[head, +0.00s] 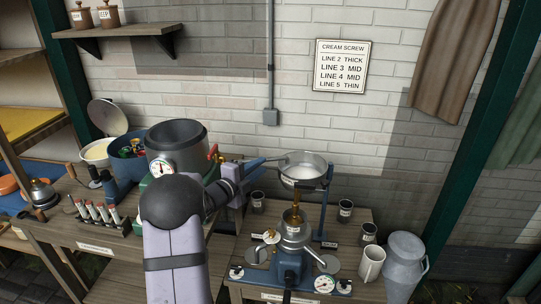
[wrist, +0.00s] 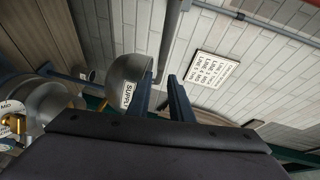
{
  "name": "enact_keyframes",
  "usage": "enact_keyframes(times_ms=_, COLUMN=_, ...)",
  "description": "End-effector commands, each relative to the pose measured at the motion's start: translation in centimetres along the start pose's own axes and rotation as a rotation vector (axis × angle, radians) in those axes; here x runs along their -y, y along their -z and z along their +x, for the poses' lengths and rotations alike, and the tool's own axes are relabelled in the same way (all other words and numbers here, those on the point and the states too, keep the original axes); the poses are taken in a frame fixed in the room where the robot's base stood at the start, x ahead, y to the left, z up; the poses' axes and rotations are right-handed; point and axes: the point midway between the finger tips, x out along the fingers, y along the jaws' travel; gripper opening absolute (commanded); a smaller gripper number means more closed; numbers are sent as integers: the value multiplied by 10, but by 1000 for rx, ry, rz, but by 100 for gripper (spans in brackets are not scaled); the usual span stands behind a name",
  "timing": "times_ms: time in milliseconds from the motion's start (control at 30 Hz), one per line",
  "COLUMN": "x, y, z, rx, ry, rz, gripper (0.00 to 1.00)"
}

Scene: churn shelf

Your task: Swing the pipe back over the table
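No swinging pipe can be clearly made out; my arm may hide it beside the grey vat (head: 177,137), which has a red-handled tap (head: 213,152) at its right. My gripper (head: 259,163) is between this vat and the steel bowl (head: 303,166) on its stand.
The separator (head: 294,232) with gauges stands below the bowl. Dark cups (head: 345,210) and a white jug (head: 371,264) are to its right. A milk can (head: 403,262) stands beside the table. A sample-tube rack (head: 98,218) is at left. A conduit (head: 270,60) runs down the wall.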

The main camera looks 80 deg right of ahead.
Motion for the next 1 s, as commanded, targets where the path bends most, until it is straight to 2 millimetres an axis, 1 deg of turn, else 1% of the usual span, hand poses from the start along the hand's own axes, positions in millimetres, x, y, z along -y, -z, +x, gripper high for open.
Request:
enact_keyframes(times_ms=167, x=-1, y=0, z=3, rx=0, ry=-1, rz=3, gripper=19)
enact_keyframes(times_ms=267, x=0, y=0, z=10, rx=0, ry=-1, rz=2, gripper=19)
enact_keyframes(times_ms=600, x=1, y=0, z=50, rx=0, ry=-1, rz=0, gripper=19)
enact_keyframes(times_ms=700, x=0, y=0, z=60, rx=2, ry=-1, rz=1, gripper=19)
enact_keyframes(times_ms=833, x=0, y=0, z=68, rx=1, ry=-1, rz=1, gripper=19)
enact_keyframes(times_ms=1000, x=0, y=0, z=73, rx=2, ry=0, rz=1, gripper=19)
